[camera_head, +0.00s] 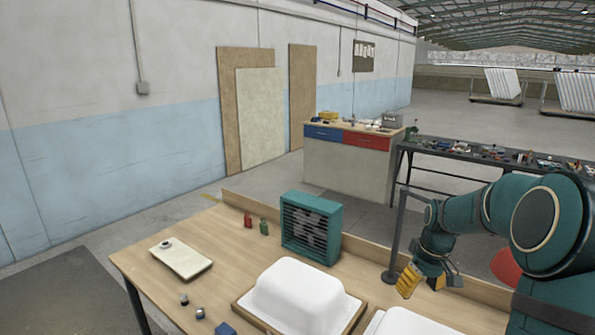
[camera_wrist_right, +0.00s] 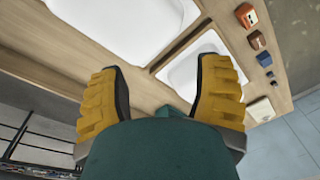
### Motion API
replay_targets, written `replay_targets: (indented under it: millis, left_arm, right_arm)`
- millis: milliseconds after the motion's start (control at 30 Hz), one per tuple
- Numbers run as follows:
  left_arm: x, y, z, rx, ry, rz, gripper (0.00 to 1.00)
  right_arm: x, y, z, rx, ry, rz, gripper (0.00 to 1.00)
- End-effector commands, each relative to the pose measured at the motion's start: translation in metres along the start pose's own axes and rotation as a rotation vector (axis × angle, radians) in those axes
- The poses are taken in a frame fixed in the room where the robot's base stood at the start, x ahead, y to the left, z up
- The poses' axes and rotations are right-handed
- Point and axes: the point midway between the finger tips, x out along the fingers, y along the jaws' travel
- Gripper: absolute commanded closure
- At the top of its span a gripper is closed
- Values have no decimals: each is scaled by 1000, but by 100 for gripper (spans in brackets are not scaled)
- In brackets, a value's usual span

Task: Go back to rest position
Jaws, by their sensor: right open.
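My right gripper (camera_head: 422,283) hangs above the back right of the workbench in the head view, its yellow fingers apart and pointing down. In the right wrist view, the same gripper (camera_wrist_right: 160,78) has its two yellow fingers spread wide with nothing between them. A white bathtub shell (camera_head: 298,290) lies on a wooden base on the bench. A second white shell (camera_head: 402,322) is cut off by the bottom edge. Both shells also show beyond the fingers in the wrist view, one at the top (camera_wrist_right: 130,25) and one at the centre (camera_wrist_right: 190,65). My left gripper is out of view.
A green fan-like box (camera_head: 311,228) stands at the bench's back edge beside red and green bottles (camera_head: 255,223). A pale tray (camera_head: 181,258) and small items lie at left. A dark post (camera_head: 395,240) stands close left of my right gripper. A cluttered table (camera_head: 480,152) is behind.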

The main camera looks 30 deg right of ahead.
Motion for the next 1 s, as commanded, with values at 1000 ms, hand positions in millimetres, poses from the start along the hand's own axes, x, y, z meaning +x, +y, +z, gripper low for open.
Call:
replay_targets:
  millis: [1000]
  left_arm:
    - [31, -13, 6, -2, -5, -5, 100]
  right_arm:
    - [308, -385, 143, 16, 40, -310, 35]
